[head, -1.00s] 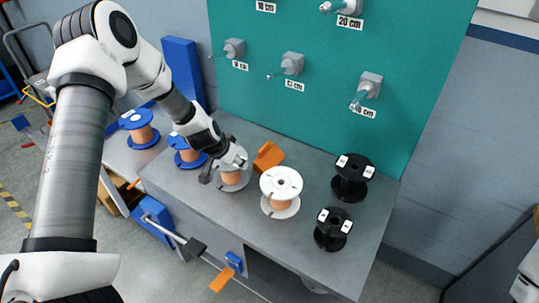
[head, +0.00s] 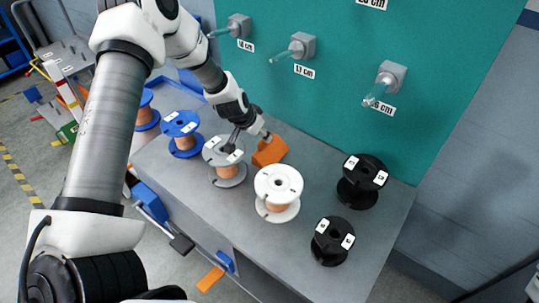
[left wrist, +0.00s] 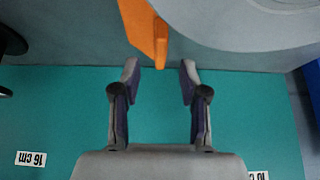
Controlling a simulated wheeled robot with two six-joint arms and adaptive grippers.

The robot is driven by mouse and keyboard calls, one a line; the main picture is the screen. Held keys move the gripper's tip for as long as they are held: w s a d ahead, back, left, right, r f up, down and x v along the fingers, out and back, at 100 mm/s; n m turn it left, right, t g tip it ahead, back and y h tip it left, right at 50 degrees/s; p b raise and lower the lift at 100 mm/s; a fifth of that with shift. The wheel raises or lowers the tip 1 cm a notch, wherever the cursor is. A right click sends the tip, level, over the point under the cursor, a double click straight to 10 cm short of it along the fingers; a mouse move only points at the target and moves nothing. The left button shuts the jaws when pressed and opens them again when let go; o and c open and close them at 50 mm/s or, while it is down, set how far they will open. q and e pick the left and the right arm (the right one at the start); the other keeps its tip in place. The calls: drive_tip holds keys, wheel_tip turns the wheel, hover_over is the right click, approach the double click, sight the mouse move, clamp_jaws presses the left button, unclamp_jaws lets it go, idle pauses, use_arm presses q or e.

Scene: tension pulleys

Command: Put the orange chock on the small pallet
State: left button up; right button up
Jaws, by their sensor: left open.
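The orange chock (head: 270,151) sits on the grey workbench (head: 215,215), close to the green panel and to the right of the grey spool. It also shows at the top of the left wrist view (left wrist: 146,30). My left gripper (head: 250,137) is above the bench between the grey spool and the chock. In the wrist view its fingers (left wrist: 160,67) are apart with nothing between them. The chock lies just beyond the tips, mostly ahead of the left-hand finger. I cannot make out a small pallet in either view. My right gripper is not in view.
The grey spool (head: 226,172) is right beside my left gripper. The green panel (head: 330,90) with pegs rises behind.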

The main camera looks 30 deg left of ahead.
use_arm(q)
drive_tip(key=b+x, duration=0.2)
drive_tip(key=x, duration=0.2)
drive_tip(key=shift+f, duration=0.2)
drive_tip(key=shift+w+b, duration=0.3)
drive_tip(key=shift+b, duration=0.05)
drive_tip(key=shift+s+r, duration=0.2)
drive_tip(key=shift+r, duration=0.1)
clamp_jaws()
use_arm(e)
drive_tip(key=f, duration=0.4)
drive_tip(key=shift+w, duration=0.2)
use_arm(q)
wheel_tip(320, 180, up, 10)
drive_tip(key=p, duration=1)
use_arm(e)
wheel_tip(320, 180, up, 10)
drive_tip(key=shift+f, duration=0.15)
